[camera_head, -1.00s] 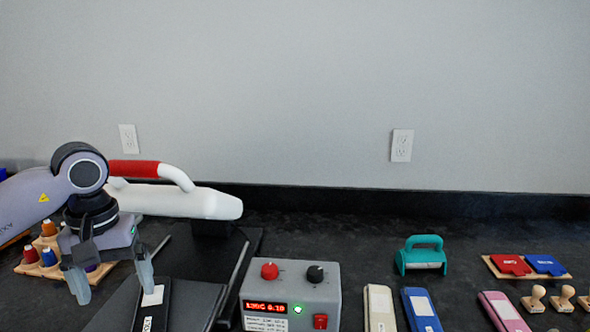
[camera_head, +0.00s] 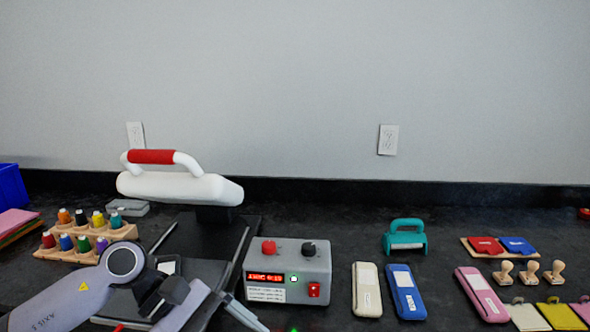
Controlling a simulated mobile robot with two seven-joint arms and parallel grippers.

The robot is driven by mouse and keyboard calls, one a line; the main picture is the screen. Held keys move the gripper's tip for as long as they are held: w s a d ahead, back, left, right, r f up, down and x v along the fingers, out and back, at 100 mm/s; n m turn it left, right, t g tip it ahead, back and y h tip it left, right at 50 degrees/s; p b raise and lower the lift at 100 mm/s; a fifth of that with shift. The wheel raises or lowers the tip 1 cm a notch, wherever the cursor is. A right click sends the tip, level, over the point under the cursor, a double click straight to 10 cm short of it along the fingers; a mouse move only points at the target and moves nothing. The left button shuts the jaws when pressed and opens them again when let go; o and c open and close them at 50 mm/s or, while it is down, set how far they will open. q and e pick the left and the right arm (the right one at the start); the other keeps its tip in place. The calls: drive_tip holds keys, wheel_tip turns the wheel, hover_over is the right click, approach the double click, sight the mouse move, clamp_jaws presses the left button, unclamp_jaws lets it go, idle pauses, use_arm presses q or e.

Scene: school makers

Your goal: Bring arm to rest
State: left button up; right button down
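My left arm comes in from the lower left and bends down over the front of the heat press (camera_head: 180,188). Its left gripper (camera_head: 240,313) is at the bottom edge, in front of the control box, and partly cut off. One grey finger shows. I cannot see whether the fingers are apart. The press has a white top with a red-sleeved handle, and its top is raised over a black base. My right gripper is not in view.
A grey control box (camera_head: 290,272) with knobs and a red display stands right of the press. A wooden rack (camera_head: 75,254) of coloured spools stands left. Cream (camera_head: 367,290) and blue (camera_head: 405,292) cases, a teal-handled tool (camera_head: 405,236) and wooden stamps (camera_head: 528,272) lie on the right.

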use_arm(q)
drive_tip(key=s+d+r+n+t+h, duration=0.2)
drive_tip(key=d+r+n+h, duration=0.2)
drive_tip(key=d+n+h, duration=0.6)
drive_tip(key=w+a+f+n+t+y+p, duration=0.1)
drive_tip(key=a+f+n+t+y, duration=0.4)
drive_tip(key=n, duration=0.6)
drive_tip(key=w+a+f+n+t+y, duration=0.1)
drive_tip(key=w+a+n+t, duration=0.15)
drive_tip(key=n+t, duration=0.7)
drive_tip(key=w+a+f+n+t+y+p, duration=0.1)
drive_tip(key=a+f+n+t+y, duration=0.3)
drive_tip(key=n, duration=1)
drive_tip(key=s+a+f+n+g+y, duration=0.3)
drive_tip(key=s+a+f+n+y, duration=0.1)
drive_tip(key=s+f+n, duration=0.3)
drive_tip(key=s+a+f+n+g+y, duration=0.3)
drive_tip(key=s+a+f+n+g, duration=0.1)
drive_tip(key=s+f+n, duration=0.3)
wheel_tip(320, 180, down, 4)
drive_tip(key=shift+a+f+n+y, duration=0.2)
drive_tip(key=shift+a+n+y, duration=0.2)
drive_tip(key=shift+a+n, duration=0.7)
drive_tip(key=shift+s+d, duration=0.1)
drive_tip(key=shift+d, duration=0.1)
